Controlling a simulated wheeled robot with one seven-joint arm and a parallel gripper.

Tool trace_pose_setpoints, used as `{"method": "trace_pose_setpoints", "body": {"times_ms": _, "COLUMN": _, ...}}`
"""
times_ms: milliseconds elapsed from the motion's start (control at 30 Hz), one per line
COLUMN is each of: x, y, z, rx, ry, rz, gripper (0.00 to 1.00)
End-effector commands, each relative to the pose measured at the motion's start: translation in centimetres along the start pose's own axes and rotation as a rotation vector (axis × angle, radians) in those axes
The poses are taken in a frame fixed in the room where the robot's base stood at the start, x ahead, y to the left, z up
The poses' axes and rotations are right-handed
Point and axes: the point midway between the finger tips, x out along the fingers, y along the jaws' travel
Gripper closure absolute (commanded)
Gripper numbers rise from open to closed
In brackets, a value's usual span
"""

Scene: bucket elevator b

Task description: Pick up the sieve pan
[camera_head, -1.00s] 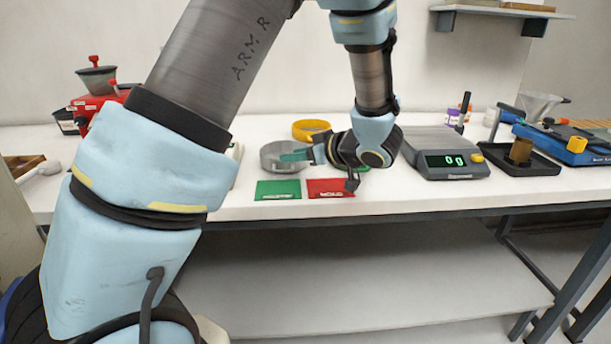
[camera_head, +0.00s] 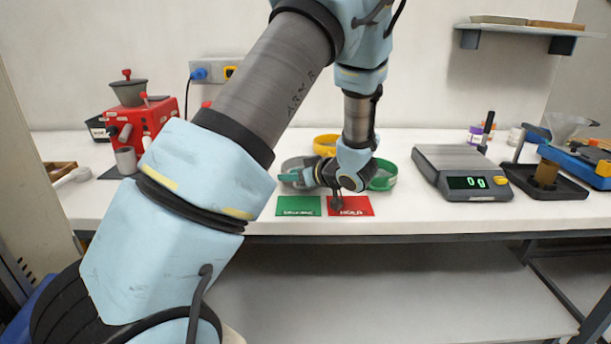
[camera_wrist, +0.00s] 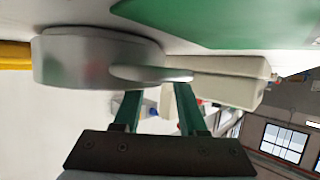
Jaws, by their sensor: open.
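The sieve pan, which I take to be the round grey metal pan (camera_head: 293,164), sits on the white bench behind the green card. My arm hides part of it. In the wrist view the pan (camera_wrist: 85,62) is large at the upper left, with a flat grey tab (camera_wrist: 150,74) reaching to the right. My gripper (camera_head: 288,177) is low at the pan's near side. Its green fingers are apart in the wrist view (camera_wrist: 156,92), with the tab just beyond the tips. I cannot tell if they touch it.
A yellow ring (camera_head: 326,145) stands behind the pan and a green ring (camera_head: 384,175) to its right. Green (camera_head: 298,206) and red (camera_head: 351,206) cards lie in front. A scale (camera_head: 461,171) is at right, a red machine (camera_head: 140,122) at left.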

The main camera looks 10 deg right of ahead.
Motion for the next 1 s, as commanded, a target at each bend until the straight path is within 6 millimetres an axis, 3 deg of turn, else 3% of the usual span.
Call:
{"method": "trace_pose_setpoints", "body": {"times_ms": 167, "x": -0.03, "y": 0.02, "z": 0.02, "rx": -0.001, "ry": 0.000, "rz": 0.001, "gripper": 0.61}}
{"method": "trace_pose_setpoints", "body": {"times_ms": 500, "x": -0.06, "y": 0.03, "z": 0.03, "rx": -0.001, "ry": -0.001, "rz": 0.001, "gripper": 0.99}}
{"method": "trace_pose_setpoints", "body": {"times_ms": 1000, "x": -0.08, "y": 0.02, "z": 0.16, "rx": 0.001, "ry": -0.003, "rz": 0.001, "gripper": 1.00}}
